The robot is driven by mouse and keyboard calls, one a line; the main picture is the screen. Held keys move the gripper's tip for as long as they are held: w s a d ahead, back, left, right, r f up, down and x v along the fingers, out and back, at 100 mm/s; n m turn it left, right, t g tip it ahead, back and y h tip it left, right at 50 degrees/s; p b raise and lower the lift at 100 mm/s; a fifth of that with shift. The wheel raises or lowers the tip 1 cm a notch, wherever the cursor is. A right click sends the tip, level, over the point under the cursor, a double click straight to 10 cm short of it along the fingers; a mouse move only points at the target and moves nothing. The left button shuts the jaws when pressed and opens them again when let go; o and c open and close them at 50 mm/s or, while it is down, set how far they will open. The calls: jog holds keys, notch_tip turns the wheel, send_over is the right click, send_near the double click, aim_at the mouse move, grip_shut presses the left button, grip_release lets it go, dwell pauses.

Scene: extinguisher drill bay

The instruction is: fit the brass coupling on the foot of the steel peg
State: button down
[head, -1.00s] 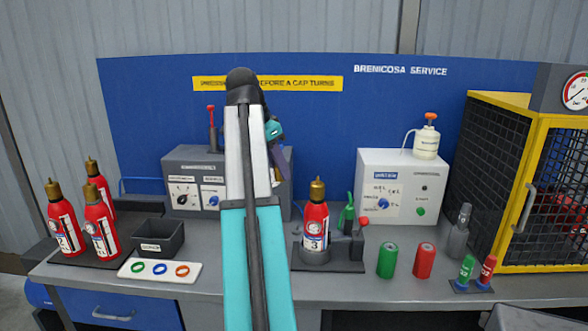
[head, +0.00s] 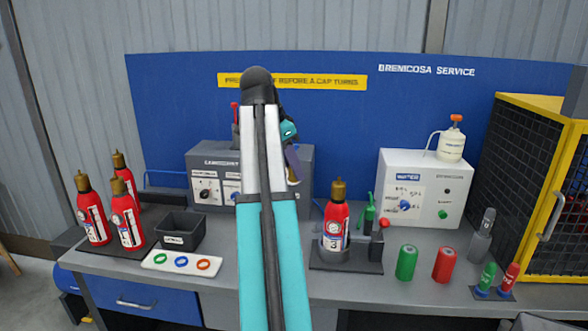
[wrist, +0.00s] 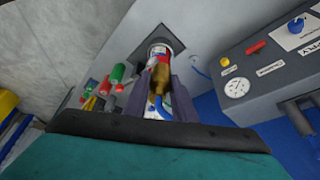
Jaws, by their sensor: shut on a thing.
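My gripper (head: 292,165) is in front of the blue back panel, partly hidden behind my own arm in the head view. In the wrist view my gripper (wrist: 161,82) has its two dark purple fingers close on either side of a brass piece (wrist: 160,76), which looks like the brass coupling.
A red extinguisher (head: 336,222) stands on a dark base below and right of my gripper. Green (head: 406,263) and red (head: 444,265) cylinders stand right of it. A grey control box (head: 215,165), white box (head: 425,170) and yellow-framed cage (head: 550,190) bound the bench.

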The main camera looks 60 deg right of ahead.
jog(key=w+a+f+n+t, duration=0.2)
jog(key=w+a+f+n, duration=0.2)
jog(key=w+a, duration=0.35)
jog(key=w+a+f+n+t, duration=0.1)
jog(key=w+a+f+n, duration=0.25)
jog(key=w+a, duration=0.4)
jog(key=w+a+f+n+t, duration=0.2)
jog(key=w+a+f+n, duration=0.25)
jog(key=w, duration=0.55)
jog(key=w+a+f+n+y, duration=0.1)
jog(key=w+a+f+n, duration=0.2)
jog(key=a, duration=0.8)
jog(key=w+a+f+n+t+y, duration=0.1)
jog(key=w+a+f+n, duration=0.2)
jog(key=a, duration=0.8)
jog(key=w+a+f+n+t+y, duration=0.1)
jog(key=w+a+f+n, duration=0.2)
jog(key=a, duration=0.8)
jog(key=w+n, duration=0.2)
jog(key=n, duration=0.1)
jog(key=shift+a+n+y, duration=0.3)
jog(key=shift+a+y, duration=0.05)
jog(key=shift+y, duration=0.05)
